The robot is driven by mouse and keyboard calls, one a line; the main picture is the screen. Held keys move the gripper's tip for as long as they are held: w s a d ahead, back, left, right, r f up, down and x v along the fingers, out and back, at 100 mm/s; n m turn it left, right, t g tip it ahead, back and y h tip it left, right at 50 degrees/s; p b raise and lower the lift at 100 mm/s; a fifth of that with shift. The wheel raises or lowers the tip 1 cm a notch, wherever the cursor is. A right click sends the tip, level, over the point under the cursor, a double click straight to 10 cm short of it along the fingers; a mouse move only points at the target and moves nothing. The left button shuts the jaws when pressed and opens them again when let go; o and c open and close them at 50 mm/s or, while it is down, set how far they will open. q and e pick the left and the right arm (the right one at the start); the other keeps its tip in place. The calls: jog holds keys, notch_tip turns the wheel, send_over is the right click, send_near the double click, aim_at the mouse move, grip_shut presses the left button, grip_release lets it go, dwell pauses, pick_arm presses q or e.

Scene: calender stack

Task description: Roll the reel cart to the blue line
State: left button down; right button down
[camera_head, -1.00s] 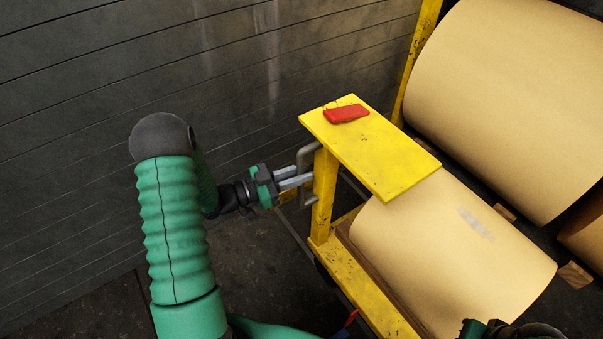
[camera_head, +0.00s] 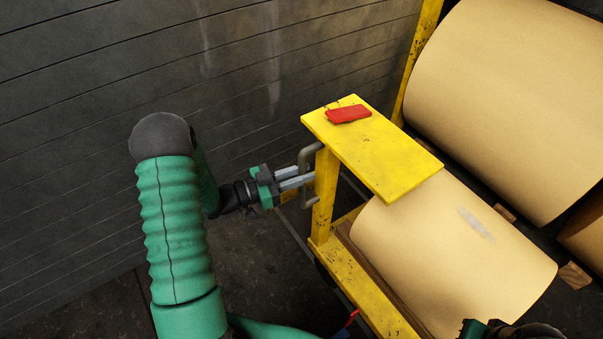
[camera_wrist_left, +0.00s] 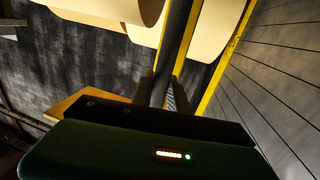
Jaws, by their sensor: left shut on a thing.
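The yellow reel cart (camera_head: 375,152) stands right of centre in the head view. A tan paper reel (camera_head: 450,255) lies on its base, partly under the yellow top plate. A grey bracket handle (camera_head: 303,160) sticks out from the cart's left post. My left gripper (camera_head: 308,181) is shut on this handle, with the arm reaching in from the left. The left wrist view shows the dark handle bar (camera_wrist_left: 164,88) between the gripper's fingers (camera_wrist_left: 162,92). Part of my right arm shows at the bottom right edge; its fingers are not visible. I cannot make out a blue line.
A red object (camera_head: 348,114) lies on the cart's top plate. A large tan reel (camera_head: 510,100) lies beyond the cart, with wooden chocks (camera_head: 575,275) nearby. A dark panelled wall (camera_head: 200,70) runs behind. Dark bare floor (camera_head: 250,265) shows left of the cart.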

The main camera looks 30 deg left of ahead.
pick_arm(q)
jog(key=shift+w+d+r, duration=0.1)
jog(key=shift+d+r, duration=0.05)
jog(key=shift+r, duration=0.05)
jog(key=shift+s+d+r+p, duration=0.15)
jog(key=shift+s+d+p, duration=0.05)
jog(key=shift+d+p, duration=0.35)
jog(key=shift+s+d+f, duration=0.15)
jog(key=shift+d+f, duration=0.05)
jog(key=shift+d, duration=0.05)
jog(key=c, duration=1.6)
grip_release()
jog(key=shift+d, duration=0.15)
jog(key=shift+c, duration=0.2)
jog(key=o, duration=0.3)
jog(key=shift+d, duration=0.15)
jog(key=shift+o, duration=0.2)
jog(key=shift+a+f, duration=0.1)
jog(key=shift+a, duration=0.4)
pick_arm(e)
jog(key=shift+d+r, duration=0.1)
jog(key=shift+r, duration=0.4)
